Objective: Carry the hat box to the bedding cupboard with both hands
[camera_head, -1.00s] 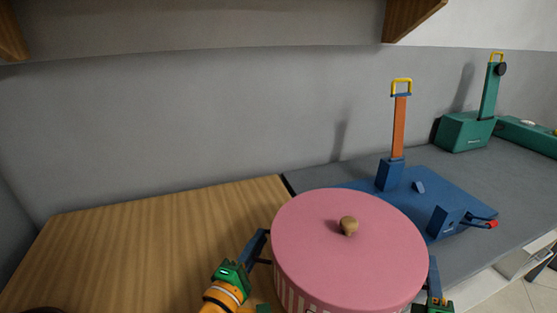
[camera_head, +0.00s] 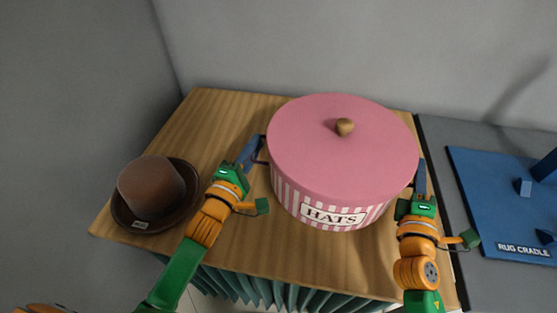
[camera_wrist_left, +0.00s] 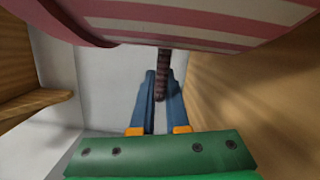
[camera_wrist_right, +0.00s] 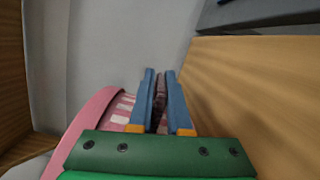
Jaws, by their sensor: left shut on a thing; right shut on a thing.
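The hat box (camera_head: 332,160) is round, with a pink lid, a wooden knob and pink-and-white striped sides labelled HATS. It is upright over the right part of a wooden top (camera_head: 260,235); I cannot tell whether it touches it. My left gripper (camera_head: 257,150) is shut on the dark handle at the box's left side, also seen in the left wrist view (camera_wrist_left: 162,80). My right gripper (camera_head: 420,175) is shut on the right handle, largely hidden by the fingers; it also shows in the right wrist view (camera_wrist_right: 160,85). No label names the bedding cupboard.
A brown hat (camera_head: 152,190) sits at the wooden top's left end. A grey counter (camera_head: 440,160) with a blue rug cradle board (camera_head: 490,200) adjoins on the right. Green pleats (camera_head: 250,288) hang below the front edge. A grey wall (camera_head: 290,50) stands behind.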

